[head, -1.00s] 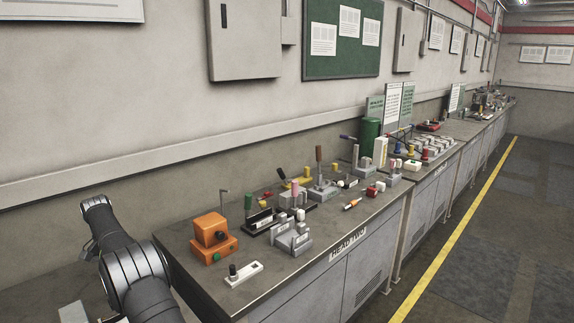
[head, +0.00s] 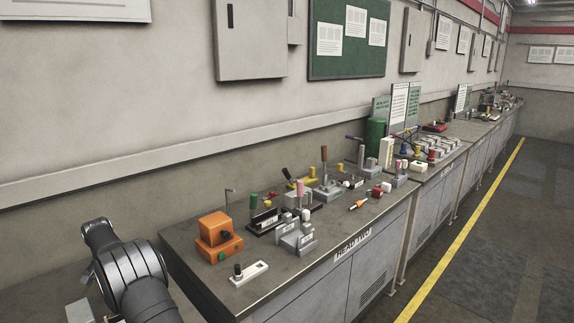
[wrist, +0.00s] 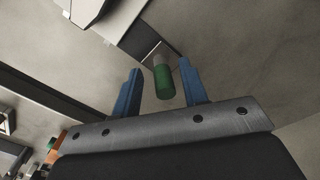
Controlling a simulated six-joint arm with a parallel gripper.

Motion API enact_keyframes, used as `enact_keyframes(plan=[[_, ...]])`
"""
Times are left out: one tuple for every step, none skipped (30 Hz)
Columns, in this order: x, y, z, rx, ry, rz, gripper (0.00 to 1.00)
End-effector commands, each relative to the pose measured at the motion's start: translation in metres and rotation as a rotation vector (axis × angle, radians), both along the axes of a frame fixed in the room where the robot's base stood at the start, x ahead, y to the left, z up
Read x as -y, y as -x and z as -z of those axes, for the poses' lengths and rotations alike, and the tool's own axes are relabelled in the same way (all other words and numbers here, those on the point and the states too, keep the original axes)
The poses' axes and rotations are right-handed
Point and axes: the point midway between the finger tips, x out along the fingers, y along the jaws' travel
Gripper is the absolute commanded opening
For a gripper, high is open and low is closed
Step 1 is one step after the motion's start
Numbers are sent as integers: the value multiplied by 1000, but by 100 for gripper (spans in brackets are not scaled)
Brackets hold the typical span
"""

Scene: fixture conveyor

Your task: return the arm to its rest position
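My arm (head: 130,265) shows at the lower left of the head view, bent beside the near end of the bench. Its gripper cannot be made out there. In the wrist view my gripper (wrist: 160,88) has two blue fingers standing apart, so it is open. A green cylinder with a grey end (wrist: 163,80) shows between the fingers in the picture. A gap shows between it and each finger, and its distance from them is hard to tell.
An orange block (head: 215,236) and a white plate with a black knob (head: 249,273) sit at the near end of the bench (head: 330,225). Several toggle clamps stand behind them. A grey wall (head: 100,90) runs along the left; the floor is clear on the right.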

Motion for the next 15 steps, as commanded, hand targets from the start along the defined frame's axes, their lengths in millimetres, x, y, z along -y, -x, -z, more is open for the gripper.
enact_keyframes(plan=[[1, 1, -1, 11, -11, 0, 40], [1, 1, -1, 20, -19, 0, 40], [2, 2, -1, 29, -29, -1, 40], [2, 2, -1, 37, -37, 0, 40], [3, 3, -1, 45, -45, -1, 40], [3, 3, -1, 56, -56, 0, 40], [4, 4, -1, 64, -64, -1, 40], [4, 4, -1, 72, -72, 0, 40], [4, 4, -1, 84, -84, -1, 40], [5, 5, -1, 93, -92, 0, 40], [5, 5, -1, 101, -101, -1, 40], [6, 6, -1, 113, -113, -1, 40], [6, 6, -1, 122, -122, -1, 40], [7, 7, -1, 132, -131, -1, 40], [7, 7, 0, 143, -143, 0, 40]])
